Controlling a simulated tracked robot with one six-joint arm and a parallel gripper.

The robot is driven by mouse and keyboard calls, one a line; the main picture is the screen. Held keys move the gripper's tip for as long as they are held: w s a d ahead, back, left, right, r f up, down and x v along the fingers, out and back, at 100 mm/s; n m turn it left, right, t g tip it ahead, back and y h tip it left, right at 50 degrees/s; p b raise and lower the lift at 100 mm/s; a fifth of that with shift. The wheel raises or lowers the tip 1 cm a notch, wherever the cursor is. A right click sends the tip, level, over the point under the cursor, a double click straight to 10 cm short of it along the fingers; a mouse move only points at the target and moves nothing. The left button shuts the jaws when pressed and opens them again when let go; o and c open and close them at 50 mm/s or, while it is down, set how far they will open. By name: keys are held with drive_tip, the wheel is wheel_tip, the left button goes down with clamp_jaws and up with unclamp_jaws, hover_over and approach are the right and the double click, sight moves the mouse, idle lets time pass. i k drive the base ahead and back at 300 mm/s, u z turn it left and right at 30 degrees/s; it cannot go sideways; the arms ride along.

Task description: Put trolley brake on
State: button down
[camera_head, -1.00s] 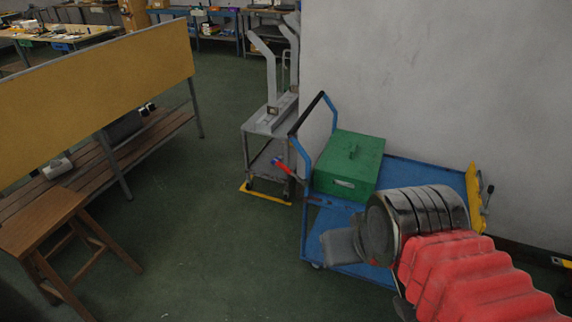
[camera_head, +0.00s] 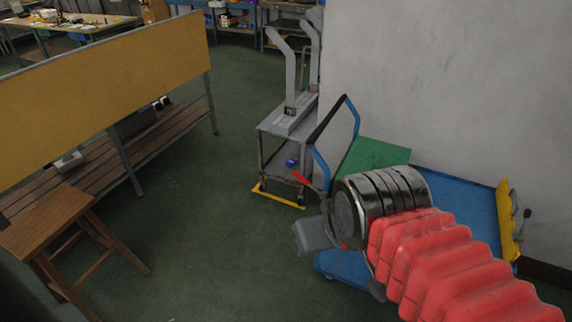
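A grey metal trolley (camera_head: 272,129) stands by the wall corner with upright bent grey boards (camera_head: 283,60) on top. A red lever (camera_head: 301,178) with a blue part (camera_head: 291,162) shows at its near side. A yellow bar (camera_head: 277,196) lies at floor level by its wheels. I cannot tell which part is the brake or how it is set. My gripper (camera_head: 314,236), a grey block at the end of my red-sleeved arm, is below and right of the lever, apart from it in the picture. Its fingers cannot be made out.
A blue flatbed cart (camera_head: 455,188) with a black-and-blue handle and a green box (camera_head: 372,152) stands right of the trolley, partly behind my arm. A wooden stool (camera_head: 48,222) and a bench (camera_head: 155,135) are at left. Green floor (camera_head: 215,230) between is clear.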

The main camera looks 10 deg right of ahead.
sight(323, 194)
drive_tip(key=u, duration=0.4)
drive_tip(key=i, duration=1.1)
